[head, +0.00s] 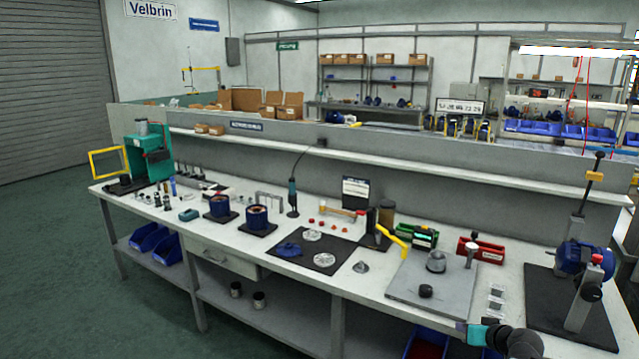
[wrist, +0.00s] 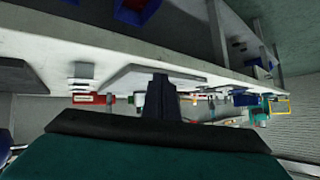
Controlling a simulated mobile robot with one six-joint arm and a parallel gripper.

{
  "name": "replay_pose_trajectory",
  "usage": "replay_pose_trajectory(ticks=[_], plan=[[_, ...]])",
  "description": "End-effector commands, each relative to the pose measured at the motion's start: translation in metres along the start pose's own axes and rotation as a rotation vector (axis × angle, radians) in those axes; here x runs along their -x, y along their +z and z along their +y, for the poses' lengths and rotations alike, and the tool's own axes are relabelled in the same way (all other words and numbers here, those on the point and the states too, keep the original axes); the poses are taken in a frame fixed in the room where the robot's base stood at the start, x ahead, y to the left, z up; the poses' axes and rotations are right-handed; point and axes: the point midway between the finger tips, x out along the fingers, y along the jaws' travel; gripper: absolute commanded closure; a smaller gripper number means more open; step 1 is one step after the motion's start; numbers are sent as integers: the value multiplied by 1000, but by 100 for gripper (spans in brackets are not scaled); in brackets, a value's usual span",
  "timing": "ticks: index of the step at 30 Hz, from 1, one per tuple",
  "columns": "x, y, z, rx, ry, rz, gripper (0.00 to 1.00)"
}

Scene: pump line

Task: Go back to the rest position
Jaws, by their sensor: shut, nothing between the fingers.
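My gripper (wrist: 160,82) shows in the wrist view as dark fingers, shut and empty, in front of the teal wrist housing. The wrist picture is upside down, with the bench edge across it. In the head view, part of my arm, black and teal, shows at the bottom right, in front of the bench's front edge. The fingers cannot be made out there. The long workbench (head: 385,290) runs from the left to the right. My gripper touches nothing that I can see.
On the bench near my arm are a grey plate (head: 455,300) with dark parts, a black mat (head: 597,330) with a blue pump (head: 570,257), and a red box (head: 490,250). Blue bins (head: 168,247) stand on the lower shelf. The floor (head: 60,270) at left is clear.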

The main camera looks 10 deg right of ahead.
Motion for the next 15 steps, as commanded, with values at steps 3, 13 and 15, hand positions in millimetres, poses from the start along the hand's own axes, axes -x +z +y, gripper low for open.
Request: replay_pose_trajectory(ticks=[3,13,15], plan=[[-30,38,-40,19,-58,-81,100],[-81,152,-138,66,-184,-311,100],[-87,177,-156,78,-206,-363,100]])
